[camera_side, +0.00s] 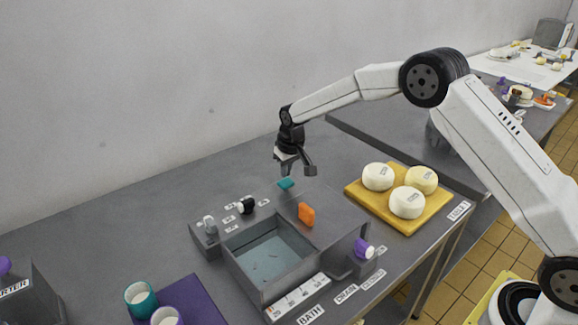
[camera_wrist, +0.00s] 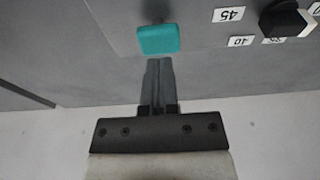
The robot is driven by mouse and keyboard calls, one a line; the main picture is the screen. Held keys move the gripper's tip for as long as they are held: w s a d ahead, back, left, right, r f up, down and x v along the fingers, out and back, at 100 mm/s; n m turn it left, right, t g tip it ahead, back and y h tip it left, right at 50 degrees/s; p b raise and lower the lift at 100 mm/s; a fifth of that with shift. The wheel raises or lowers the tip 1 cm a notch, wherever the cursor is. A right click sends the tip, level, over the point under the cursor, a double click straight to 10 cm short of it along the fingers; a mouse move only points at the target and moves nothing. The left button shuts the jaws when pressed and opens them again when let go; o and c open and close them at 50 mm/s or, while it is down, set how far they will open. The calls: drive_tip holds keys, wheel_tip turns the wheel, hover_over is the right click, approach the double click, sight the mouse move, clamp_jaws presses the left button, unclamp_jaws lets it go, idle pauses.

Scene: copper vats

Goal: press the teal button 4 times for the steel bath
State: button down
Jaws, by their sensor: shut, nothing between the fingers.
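The teal button (camera_side: 286,184) is a small block on top of the grey bath unit, at its back edge. It also shows in the wrist view (camera_wrist: 158,39), at the top middle. The steel bath (camera_side: 268,258) is a grey rectangular basin with pale bluish liquid, in front of the button. My gripper (camera_side: 284,172) is shut and empty, pointing down close above the button in the side view. In the wrist view the closed fingers (camera_wrist: 158,66) end just beside the button's edge. I cannot tell whether they touch it.
A black knob (camera_side: 246,205) and a grey knob (camera_side: 210,224) sit left of the button among number labels. An orange block (camera_side: 306,213) stands at the bath's rim, with a purple knob (camera_side: 363,248) at right. A yellow board (camera_side: 400,222) carries white rounds.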

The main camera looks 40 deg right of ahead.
sight(286, 182)
drive_tip(key=shift+f, duration=1.75)
drive_tip(key=shift+r, duration=1.85)
drive_tip(key=shift+f, duration=1.85)
drive_tip(key=shift+r, duration=1.85)
